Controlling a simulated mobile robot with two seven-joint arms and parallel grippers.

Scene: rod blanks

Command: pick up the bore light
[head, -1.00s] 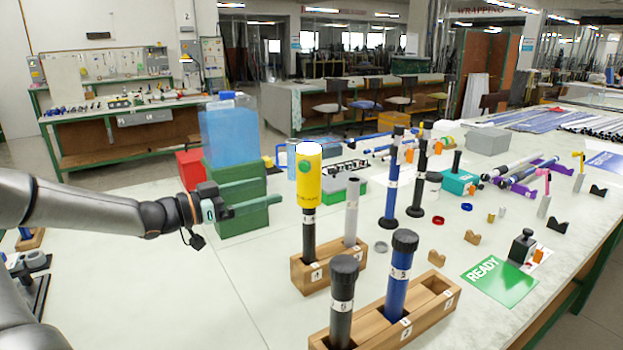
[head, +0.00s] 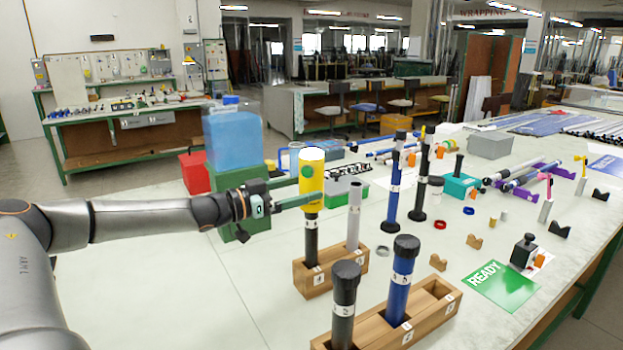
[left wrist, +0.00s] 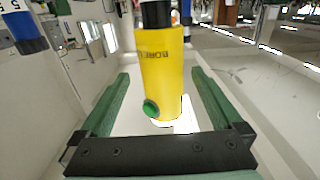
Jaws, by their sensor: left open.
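The bore light (head: 312,174) is a yellow cylinder with a green button and a white top. It stands upright on a dark rod blank (head: 311,238) in the small wooden rack. My left gripper (head: 309,192) reaches in level from the left at the bore light's height. Its green fingers are open; one passes in front of the light's lower part. In the left wrist view the bore light (left wrist: 163,75) shows upside down between the two open fingers (left wrist: 161,75), with a gap on each side. My right gripper is not in view.
A grey rod (head: 354,218) stands beside the bore light in the same wooden rack (head: 318,282). A nearer rack (head: 427,316) holds black-capped rods. A green box (head: 228,180) and a blue bin (head: 236,138) stand behind my gripper. The table's left front is clear.

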